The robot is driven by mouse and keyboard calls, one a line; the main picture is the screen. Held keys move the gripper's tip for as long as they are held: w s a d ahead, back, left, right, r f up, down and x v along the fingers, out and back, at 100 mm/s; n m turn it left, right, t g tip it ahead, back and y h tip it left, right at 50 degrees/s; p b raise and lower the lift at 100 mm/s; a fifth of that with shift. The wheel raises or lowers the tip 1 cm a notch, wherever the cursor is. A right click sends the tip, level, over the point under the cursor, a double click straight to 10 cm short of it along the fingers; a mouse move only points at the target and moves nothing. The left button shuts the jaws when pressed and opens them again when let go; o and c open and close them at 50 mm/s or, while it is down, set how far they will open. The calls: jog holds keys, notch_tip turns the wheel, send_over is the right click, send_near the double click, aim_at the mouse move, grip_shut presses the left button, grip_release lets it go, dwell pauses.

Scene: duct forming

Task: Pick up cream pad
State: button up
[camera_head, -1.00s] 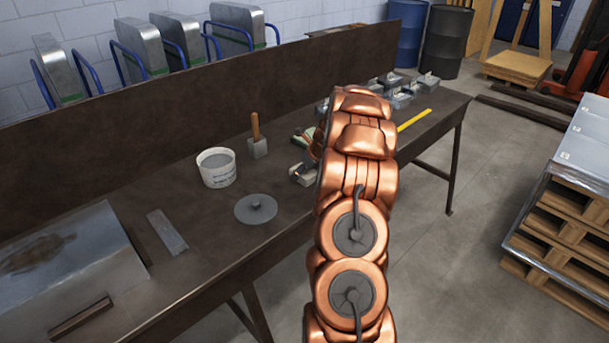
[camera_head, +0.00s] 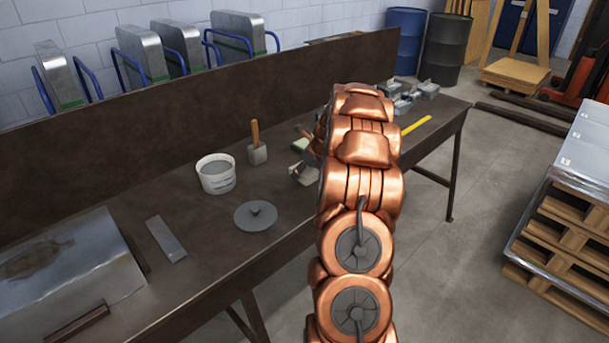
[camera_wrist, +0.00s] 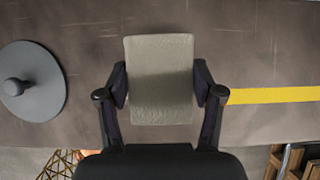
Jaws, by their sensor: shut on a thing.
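The cream pad (camera_wrist: 160,60) is a pale, roughly rectangular block in the middle of the wrist view. My gripper (camera_wrist: 160,84) has one dark finger pressed against each side of it, shut on it. The pad hangs over the dark bench top; its height above the bench is hard to tell. In the head view my copper arm hides most of the gripper. A small pale greenish piece (camera_head: 301,145) shows just left of the arm there, perhaps part of the pad.
On the bench (camera_head: 110,190) are a white bucket (camera_head: 216,177), a wooden-handled mallet (camera_head: 256,148), a round grey lid (camera_head: 255,215), a flat metal strip (camera_head: 166,239) and a yellow ruler (camera_head: 416,126). Several grey metal pieces (camera_head: 404,100) sit at the far right end. A pallet stack (camera_head: 560,225) stands right.

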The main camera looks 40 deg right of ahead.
jog(key=s+a+r+b, duration=0.1)
jog(key=s+a+b, duration=0.1)
jog(key=s+a, duration=0.7)
jog(key=s, duration=0.3)
jog(key=shift+s+a+r+b, duration=0.15)
jog(key=shift+s+r+b, duration=0.05)
jog(key=shift+b, duration=0.1)
